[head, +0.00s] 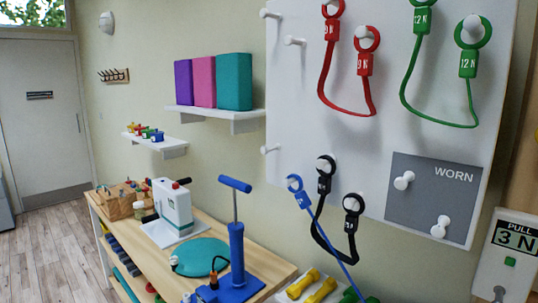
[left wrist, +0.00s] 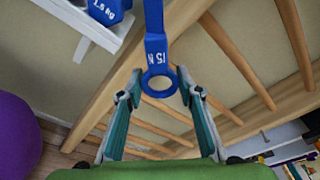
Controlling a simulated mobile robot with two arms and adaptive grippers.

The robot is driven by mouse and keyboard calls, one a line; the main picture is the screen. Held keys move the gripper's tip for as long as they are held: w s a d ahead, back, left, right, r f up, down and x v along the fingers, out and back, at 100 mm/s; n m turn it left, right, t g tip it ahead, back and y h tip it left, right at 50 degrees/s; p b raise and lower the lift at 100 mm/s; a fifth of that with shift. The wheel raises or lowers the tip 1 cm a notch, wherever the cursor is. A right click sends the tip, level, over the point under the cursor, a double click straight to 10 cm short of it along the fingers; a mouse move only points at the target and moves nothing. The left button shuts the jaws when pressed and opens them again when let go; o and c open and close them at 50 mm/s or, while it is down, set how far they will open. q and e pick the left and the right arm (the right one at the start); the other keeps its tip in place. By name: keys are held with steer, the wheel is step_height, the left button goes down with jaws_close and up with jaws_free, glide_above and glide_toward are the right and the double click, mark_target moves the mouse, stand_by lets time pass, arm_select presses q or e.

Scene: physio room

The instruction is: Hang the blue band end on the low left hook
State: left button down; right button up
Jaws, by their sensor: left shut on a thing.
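The blue band's 15 N end (left wrist: 157,50), a tag with a ring, is between the fingertips of my left gripper (left wrist: 159,84), which is shut on it. In the head view, the other blue end (head: 294,182) hangs by its ring on a white hook low on the board (head: 300,100). The blue strap (head: 331,247) runs from it down to the lower right, out of frame. A bare white hook (head: 269,149) at the low left of the board is just above and left of the hung blue ring. Neither gripper shows in the head view.
A black band (head: 323,184) hangs right of the blue ring, close to it. Red (head: 364,65) and green (head: 468,64) bands hang above. A blue pump (head: 237,240) stands on the table (head: 268,267) below left. Wooden bars (left wrist: 235,60) show in the left wrist view.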

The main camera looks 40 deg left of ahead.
arm_select(q)
steer(key=w+b, duration=0.1)
steer(key=w, duration=0.5)
steer(key=shift+w+d+f, duration=0.2)
stand_by(0.4)
steer(key=shift+d+f+b, duration=0.1)
steer(key=shift+b, duration=0.25)
stand_by(0.7)
steer(key=shift+w, duration=0.2)
steer(key=shift+w, duration=0.4)
steer(key=shift+w, duration=0.1)
steer(key=shift+w+b, duration=0.3)
stand_by(0.3)
steer(key=shift+w, duration=0.7)
